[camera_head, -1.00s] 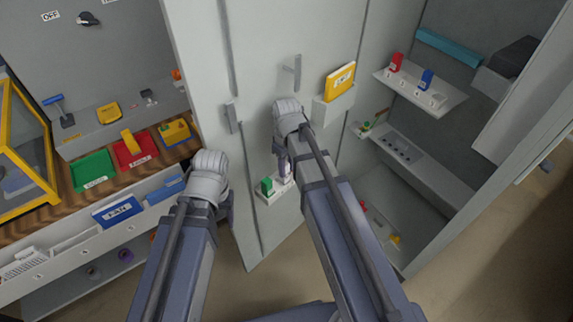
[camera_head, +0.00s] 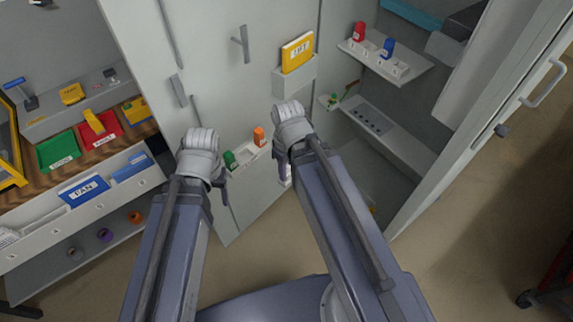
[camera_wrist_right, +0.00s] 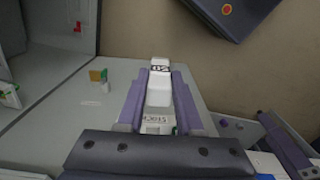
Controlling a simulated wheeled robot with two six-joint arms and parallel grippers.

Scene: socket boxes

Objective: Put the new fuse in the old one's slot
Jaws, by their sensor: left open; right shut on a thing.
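My right gripper (camera_head: 285,174) is shut on a white block-shaped fuse (camera_wrist_right: 159,90) with dark lettering at its far end. The fuse lies between both fingers in the right wrist view; in the head view only a bit of white shows at the fingertips. My left gripper (camera_head: 221,187) is open and empty, in front of the grey door. A green fuse (camera_head: 229,159) and an orange fuse (camera_head: 259,137) stand in a white holder (camera_head: 246,153) on the door, between my grippers. A red fuse (camera_head: 358,31) and a blue fuse (camera_head: 388,48) stand on a cabinet shelf.
A cabinet ledge with several dark holes (camera_head: 370,120) lies right of the door. A yellow booklet (camera_head: 297,52) sits in a door pocket. Green (camera_head: 58,151) and red (camera_head: 99,131) trays stand on the left bench. Open floor (camera_head: 470,240) lies at the right.

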